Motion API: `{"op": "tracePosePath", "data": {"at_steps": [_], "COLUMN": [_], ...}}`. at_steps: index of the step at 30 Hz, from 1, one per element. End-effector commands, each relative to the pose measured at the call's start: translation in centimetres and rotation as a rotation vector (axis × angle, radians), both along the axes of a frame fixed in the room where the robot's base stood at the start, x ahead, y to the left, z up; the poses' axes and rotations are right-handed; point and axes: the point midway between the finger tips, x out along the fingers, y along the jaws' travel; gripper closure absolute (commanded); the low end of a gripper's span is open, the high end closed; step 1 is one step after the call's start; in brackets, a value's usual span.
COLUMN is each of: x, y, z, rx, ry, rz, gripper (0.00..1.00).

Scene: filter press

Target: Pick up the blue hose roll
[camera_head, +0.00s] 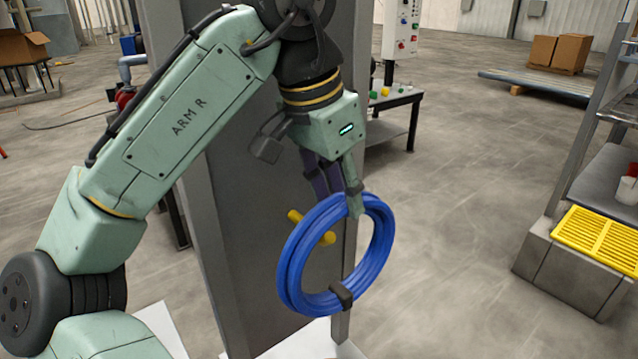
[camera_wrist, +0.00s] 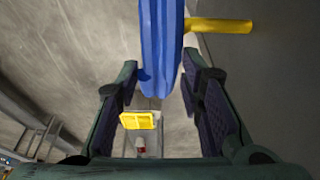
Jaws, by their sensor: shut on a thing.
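The blue hose roll (camera_head: 292,265) hangs upright as a ring of several coils, with a dark strap at its lower side. My gripper (camera_head: 346,203) points down and is shut on the top of the roll. In the wrist view the roll (camera_wrist: 162,45) lies between the tips of my two fingers (camera_wrist: 162,76). A yellow peg (camera_head: 328,238) by the grey post shows inside the ring and again left of its coils, partly hidden by the hose. The peg (camera_wrist: 220,26) is right of the hose in the wrist view; I cannot tell whether they touch.
The grey post (camera_head: 235,240) stands close behind my arm and the roll. A dark table (camera_head: 405,99) stands behind it. At the right are a yellow grate (camera_head: 597,240) on a grey block and a rack. The floor between post and rack is clear.

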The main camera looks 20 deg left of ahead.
Motion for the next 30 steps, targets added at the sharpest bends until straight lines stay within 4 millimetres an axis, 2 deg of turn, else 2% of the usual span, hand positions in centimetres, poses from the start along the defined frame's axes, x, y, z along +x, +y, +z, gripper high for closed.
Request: {"op": "tracePosePath", "data": {"at_steps": [6,15,21,30], "x": [-3.0,-5.8,-6.7,-6.9], "y": [-4.6,-8.9,-10.1,-10.4], "z": [-0.3,-0.1,0.0,0.0], "rx": [0.003,0.001,0.001,-0.001], "ry": [-0.003,-0.003,-0.002,-0.001], "rz": [-0.005,0.0,0.0,0.001], "gripper": [1.0,1.0,1.0,1.0]}}
